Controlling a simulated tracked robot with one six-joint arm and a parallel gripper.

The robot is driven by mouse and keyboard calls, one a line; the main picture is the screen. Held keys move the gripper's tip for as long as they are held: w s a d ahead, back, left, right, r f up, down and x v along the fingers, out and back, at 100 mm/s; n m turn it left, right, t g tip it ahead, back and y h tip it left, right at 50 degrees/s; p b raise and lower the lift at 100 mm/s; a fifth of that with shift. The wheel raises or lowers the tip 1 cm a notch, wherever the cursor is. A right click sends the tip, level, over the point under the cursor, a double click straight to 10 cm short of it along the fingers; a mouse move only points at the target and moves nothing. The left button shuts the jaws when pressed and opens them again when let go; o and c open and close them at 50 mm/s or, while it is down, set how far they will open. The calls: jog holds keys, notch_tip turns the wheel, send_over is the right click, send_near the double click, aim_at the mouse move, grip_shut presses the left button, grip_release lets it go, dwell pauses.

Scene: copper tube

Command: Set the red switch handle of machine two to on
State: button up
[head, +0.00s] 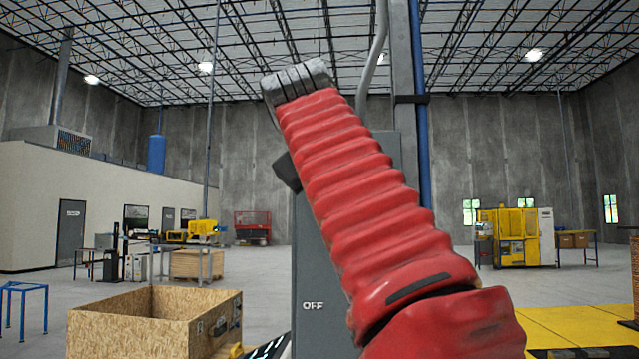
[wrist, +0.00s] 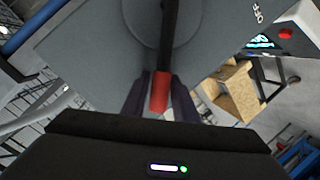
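The switch handle (wrist: 159,92) is a black lever with a red tip, seen in the wrist view. It runs from a round grey disc (wrist: 150,20) on a grey switch box down to between my fingers. My gripper (wrist: 161,82) has two dark fingers, one on each side of the red tip. They lie very close to it; I cannot tell whether they press on it. In the head view the grey box (head: 312,270) stands behind my red-sleeved arm, with OFF low on its face. The handle and fingertips are hidden there.
An open wooden crate (head: 150,300) stands left of the box; it also shows in the wrist view (wrist: 228,90). A grey column with a blue pipe (head: 420,100) rises behind the box. A yellow machine (head: 505,237) stands far right.

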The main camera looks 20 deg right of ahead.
jog(key=shift+o, duration=1.4)
jog(key=shift+s+a+r, duration=0.1)
jog(key=shift+a+r, duration=0.05)
jog(key=v, duration=1.3)
jog(key=shift+s, duration=0.35)
jog(key=shift+a, duration=0.1)
